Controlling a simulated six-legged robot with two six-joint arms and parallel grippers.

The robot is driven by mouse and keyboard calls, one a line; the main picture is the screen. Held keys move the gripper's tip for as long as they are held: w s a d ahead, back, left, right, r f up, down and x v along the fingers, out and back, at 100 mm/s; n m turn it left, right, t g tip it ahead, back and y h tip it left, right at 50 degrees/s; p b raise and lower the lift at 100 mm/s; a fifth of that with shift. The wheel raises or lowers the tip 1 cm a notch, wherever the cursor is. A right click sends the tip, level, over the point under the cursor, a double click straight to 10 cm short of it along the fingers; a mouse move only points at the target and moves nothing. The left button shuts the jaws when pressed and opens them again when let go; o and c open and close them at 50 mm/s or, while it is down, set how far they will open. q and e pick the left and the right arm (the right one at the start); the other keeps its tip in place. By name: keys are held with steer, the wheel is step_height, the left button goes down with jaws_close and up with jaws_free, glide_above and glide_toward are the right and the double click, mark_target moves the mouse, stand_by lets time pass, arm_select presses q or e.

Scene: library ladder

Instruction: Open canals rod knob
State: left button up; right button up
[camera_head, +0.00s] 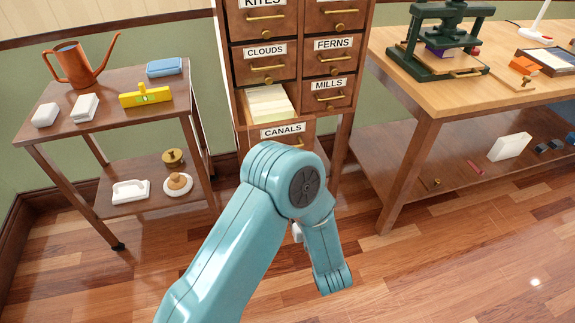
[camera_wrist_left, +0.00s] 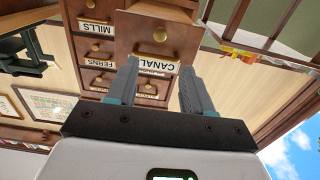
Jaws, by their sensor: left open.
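The CANALS drawer (camera_head: 308,134) is pulled out of the wooden card cabinet, with cream cards (camera_head: 268,104) showing inside. My teal left arm covers the lower part of its front in the head view. In the upside-down wrist view, the drawer front (camera_wrist_left: 190,40) shows a CANALS label, a brass pull and a round brass rod knob (camera_wrist_left: 160,35). My left gripper (camera_wrist_left: 158,68) is open and empty, its fingers apart and pointing at the drawer front. The knob appears between the fingers' lines, beyond the tips; the exact gap is unclear. My right gripper is not in view.
A side table (camera_head: 84,131) at left holds a copper watering can (camera_head: 78,65), a yellow level (camera_head: 146,95) and small boxes. A workbench (camera_head: 428,98) at right carries a green press (camera_head: 440,50). Closed drawers sit above CANALS. The floor in front is clear.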

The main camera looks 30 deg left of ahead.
arm_select(q)
steer(key=x, duration=1.3)
steer(key=shift+b, duration=0.45)
jaws_close()
